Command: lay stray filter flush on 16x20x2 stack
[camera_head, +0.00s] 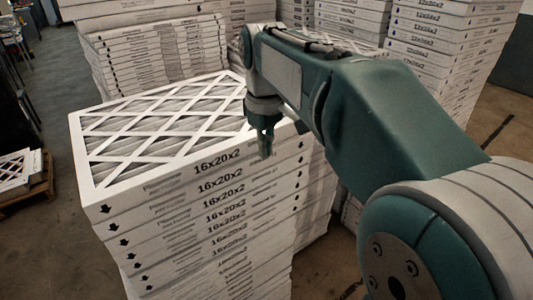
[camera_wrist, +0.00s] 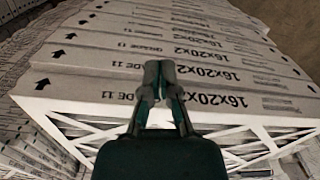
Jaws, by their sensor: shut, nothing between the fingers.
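The 16x20x2 stack (camera_head: 215,222) stands in the centre of the head view, its printed sides facing me. A white-framed filter (camera_head: 160,125) with a diamond lattice lies flat on top, its edges looking close to in line with the stack below. I cannot tell whether this is the stray one. My gripper (camera_head: 265,150) is shut and empty, pointing down by the front edge of the top filter. In the wrist view my gripper (camera_wrist: 160,70) shows in front of the stack's printed sides (camera_wrist: 215,58), with the top filter's lattice (camera_wrist: 245,140) below. Contact is unclear.
Other filter stacks stand behind (camera_head: 155,50) and at the back right (camera_head: 430,50), close around this stack. At far left a lattice-faced piece (camera_head: 14,168) lies on a wooden pallet (camera_head: 38,185). Bare floor (camera_head: 60,245) is free left of the stack.

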